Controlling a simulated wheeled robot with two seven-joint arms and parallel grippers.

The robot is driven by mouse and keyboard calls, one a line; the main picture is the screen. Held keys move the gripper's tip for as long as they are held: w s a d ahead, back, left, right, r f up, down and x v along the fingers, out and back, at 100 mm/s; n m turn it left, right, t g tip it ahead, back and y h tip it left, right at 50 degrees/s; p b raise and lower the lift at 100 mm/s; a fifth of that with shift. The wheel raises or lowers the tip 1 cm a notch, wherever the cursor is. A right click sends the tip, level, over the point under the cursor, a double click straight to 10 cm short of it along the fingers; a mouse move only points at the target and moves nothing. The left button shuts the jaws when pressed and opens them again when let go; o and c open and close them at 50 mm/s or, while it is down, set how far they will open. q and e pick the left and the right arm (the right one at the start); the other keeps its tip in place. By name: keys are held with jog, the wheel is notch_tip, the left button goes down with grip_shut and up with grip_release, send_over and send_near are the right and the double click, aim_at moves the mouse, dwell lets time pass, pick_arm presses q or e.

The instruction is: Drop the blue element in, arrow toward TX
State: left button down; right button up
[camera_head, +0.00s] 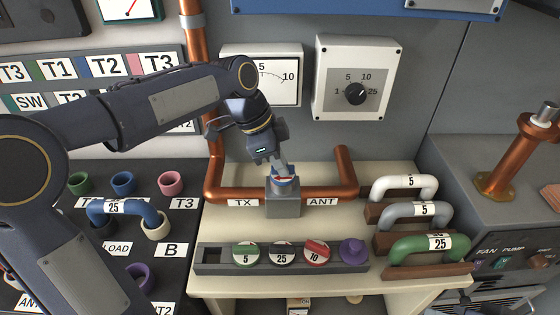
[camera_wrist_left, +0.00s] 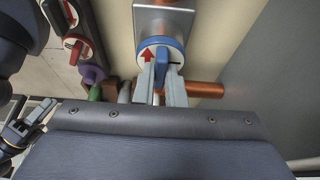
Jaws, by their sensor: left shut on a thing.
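The blue element (camera_head: 284,179) is round, with a blue rim and handle and a pale face with a red arrow. My left gripper (camera_head: 283,168) is shut on its handle, pointing down over the grey socket block (camera_head: 283,206) between the TX label (camera_head: 243,202) and ANT label (camera_head: 322,202). In the left wrist view the element (camera_wrist_left: 149,48) overlaps the block, its arrow pointing up the picture, toward the TX side. I cannot tell whether it is seated or just above the block. What looks like my right gripper (camera_wrist_left: 38,114) shows small in the wrist view; its fingers are unclear.
A dark rack (camera_head: 226,268) in front holds green, black, red and purple plugs. Copper pipes (camera_head: 343,170) rise on both sides of the block. White, grey and green U-links (camera_head: 431,245) stand at right. A patch panel (camera_head: 178,250) with a blue link lies at left.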

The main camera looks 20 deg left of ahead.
pick_arm(q)
jog(key=shift+f, duration=0.15)
jog(key=c, duration=1.5)
grip_release()
jog(key=shift+a+r, duration=0.1)
jog(key=shift+r, duration=0.35)
jog(key=p+v, duration=0.1)
jog(key=v, duration=1)
jog(key=shift+s+r+p, duration=0.2)
jog(key=shift+r+p, duration=0.05)
jog(key=shift+p, duration=0.15)
